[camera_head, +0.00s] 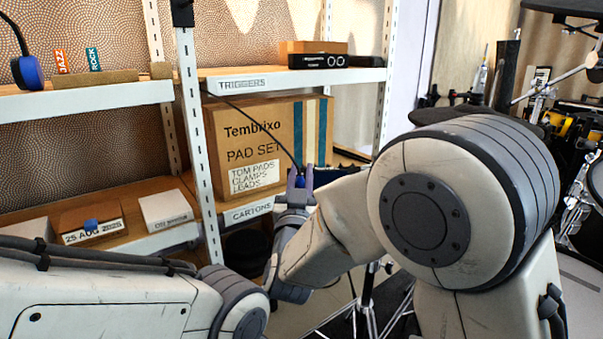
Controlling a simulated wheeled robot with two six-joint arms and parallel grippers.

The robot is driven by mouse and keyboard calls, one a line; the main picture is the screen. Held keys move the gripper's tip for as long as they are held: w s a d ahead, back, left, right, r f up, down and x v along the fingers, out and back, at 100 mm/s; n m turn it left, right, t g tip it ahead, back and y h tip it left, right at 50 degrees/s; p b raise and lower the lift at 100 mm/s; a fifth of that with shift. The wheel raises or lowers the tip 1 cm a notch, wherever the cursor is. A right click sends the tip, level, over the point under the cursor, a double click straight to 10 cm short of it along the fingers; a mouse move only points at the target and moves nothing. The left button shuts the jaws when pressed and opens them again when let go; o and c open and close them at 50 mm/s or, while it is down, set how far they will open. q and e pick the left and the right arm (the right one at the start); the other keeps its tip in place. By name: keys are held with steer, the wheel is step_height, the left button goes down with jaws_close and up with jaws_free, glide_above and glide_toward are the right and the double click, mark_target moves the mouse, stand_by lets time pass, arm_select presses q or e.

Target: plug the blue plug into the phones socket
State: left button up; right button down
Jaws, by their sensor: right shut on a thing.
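My right gripper (301,180) is in front of the shelf unit, near the lower right of the large carton. It is shut on the small blue plug (300,182), which shows between its fingers. A thin dark cable runs from the plug up and left across the carton's face. The plug's tip and the fine grip are too small to make out. A black box (321,61) with two round pale-ringed features on its front stands on the upper right shelf, above and apart from the plug. I cannot read which feature is the phones socket. My left gripper is out of view.
The upper shelf (225,84) is labelled TRIGGERS, the lower one CARTONS. A large cardboard carton (230,118) fills the space between them. A white upright (194,125) stands left of it. Drum hardware crowds the right.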

steer(key=shift+w+f, duration=0.2)
steer(key=shift+f, duration=0.4)
steer(key=shift+b, duration=0.5)
stand_by(0.9)
steer(key=shift+w+f+b, duration=0.2)
steer(key=shift+f+b, duration=0.4)
steer(key=shift+f, duration=0.1)
steer(key=shift+w+f+b, duration=0.25)
steer(key=shift+f+b, duration=0.3)
steer(key=shift+f, duration=0.1)
steer(key=shift+w+f+b, duration=0.2)
steer(key=shift+f+b, duration=0.4)
steer(key=shift+f, duration=0.1)
steer(key=c, duration=0.7)
jaws_free()
steer(key=shift+o, duration=0.2)
steer(key=shift+a, duration=0.1)
